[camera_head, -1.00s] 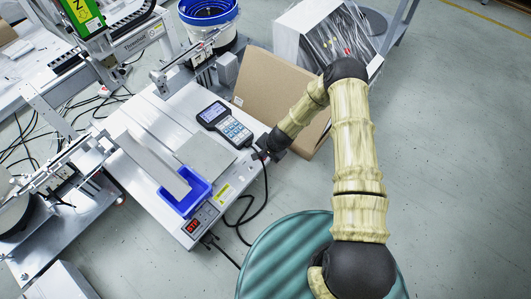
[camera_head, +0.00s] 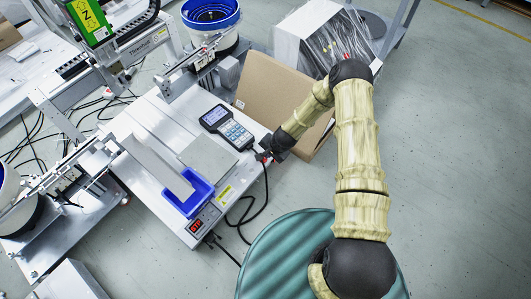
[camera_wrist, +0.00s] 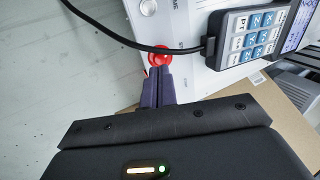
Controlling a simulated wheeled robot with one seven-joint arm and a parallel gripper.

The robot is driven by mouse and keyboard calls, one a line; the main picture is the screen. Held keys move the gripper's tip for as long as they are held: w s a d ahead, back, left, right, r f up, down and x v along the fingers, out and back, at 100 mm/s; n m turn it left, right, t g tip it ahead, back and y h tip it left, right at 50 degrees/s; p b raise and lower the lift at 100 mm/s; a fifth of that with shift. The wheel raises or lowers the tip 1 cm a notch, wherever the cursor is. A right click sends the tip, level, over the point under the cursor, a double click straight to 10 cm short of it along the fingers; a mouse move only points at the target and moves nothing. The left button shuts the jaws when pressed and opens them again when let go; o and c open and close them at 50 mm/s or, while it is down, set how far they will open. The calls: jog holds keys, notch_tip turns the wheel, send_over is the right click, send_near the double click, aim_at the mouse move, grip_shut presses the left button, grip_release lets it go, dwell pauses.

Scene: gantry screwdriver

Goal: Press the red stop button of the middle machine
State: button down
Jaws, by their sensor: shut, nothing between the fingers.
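The middle machine (camera_head: 160,115) is a white-grey bench unit with a handheld keypad (camera_head: 228,128) on top. Its red stop button (camera_wrist: 160,57) is a round red knob on the panel edge in the wrist view. My gripper (camera_wrist: 158,72) is shut and empty, its dark fingertips right at the near side of the red button. I cannot tell whether they touch it. In the head view my gripper (camera_head: 270,152) is at the machine's right corner and mostly hides the button there.
A black cable (camera_wrist: 110,40) runs past the button to the keypad (camera_wrist: 252,35). A second round button (camera_wrist: 148,7) is farther along the panel. A cardboard box (camera_head: 275,90) stands close behind my gripper. A blue tray (camera_head: 193,193) is on the machine. Open floor lies right.

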jog(key=p+v, duration=0.4)
jog(key=v, duration=0.6)
jog(key=s+d+r+n+h+p, duration=0.1)
jog(key=d+r+n+p, duration=0.15)
jog(key=r, duration=0.85)
jog(key=s+d+r+n+h+p, duration=0.1)
jog(key=s+d+r+n, duration=0.15)
jog(key=r, duration=0.85)
jog(key=s+d+r+n+h+p, duration=0.1)
jog(key=s+d+r+p, duration=0.15)
jog(key=s+r, duration=0.55)
jog(key=s+d+r+n+p, duration=0.2)
jog(key=s+d+r, duration=0.25)
jog(key=r, duration=0.75)
jog(key=w+p+v, duration=0.2)
jog(key=p+v, duration=1)
jog(key=w+r+p+v, duration=0.1)
jog(key=w+p+v, duration=0.2)
jog(key=p+v, duration=0.9)
jog(key=w+a+r+p+v, duration=0.1)
jog(key=w+p+v, duration=0.2)
jog(key=p+v, duration=0.9)
jog(key=shift+a+r+p, duration=0.15)
jog(key=shift+p, duration=0.35)
